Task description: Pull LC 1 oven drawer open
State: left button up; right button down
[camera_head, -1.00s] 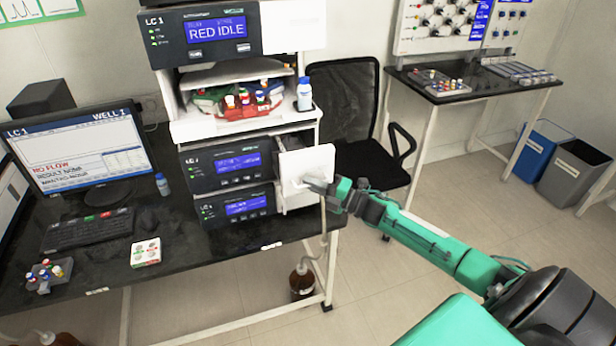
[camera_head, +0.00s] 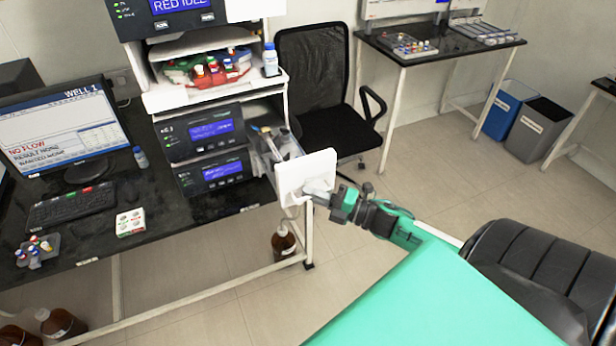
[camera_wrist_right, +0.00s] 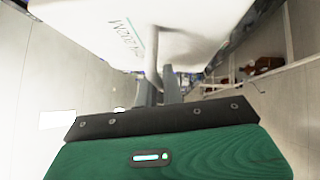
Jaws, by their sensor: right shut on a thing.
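The LC 1 oven drawer has a white front panel (camera_head: 310,168) and stands out from the right side of the LC 1 stack (camera_head: 205,145). Behind the panel, the drawer's inside (camera_head: 272,143) shows, with slim parts with blue and orange bits in it. My right gripper (camera_head: 322,192) is at the panel's outer face, shut on the drawer's handle. In the right wrist view the fingers (camera_wrist_right: 158,88) close on the handle stem (camera_wrist_right: 156,55) below the white panel (camera_wrist_right: 200,28). My left gripper is not in view.
The black bench (camera_head: 95,235) holds a monitor (camera_head: 65,125), a keyboard (camera_head: 70,206) and a small vial rack (camera_head: 36,252). A black chair (camera_head: 325,105) stands behind the drawer. A brown bottle (camera_head: 284,243) sits below it. The floor to the right (camera_head: 430,185) is clear.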

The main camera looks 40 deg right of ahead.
jog(key=shift+s+a, duration=0.1)
jog(key=shift+s, duration=0.2)
jog(key=c, duration=1.8)
grip_release()
jog(key=shift+b+v, duration=2.2)
jog(key=shift+v, duration=4.65)
jog(key=shift+f, duration=0.1)
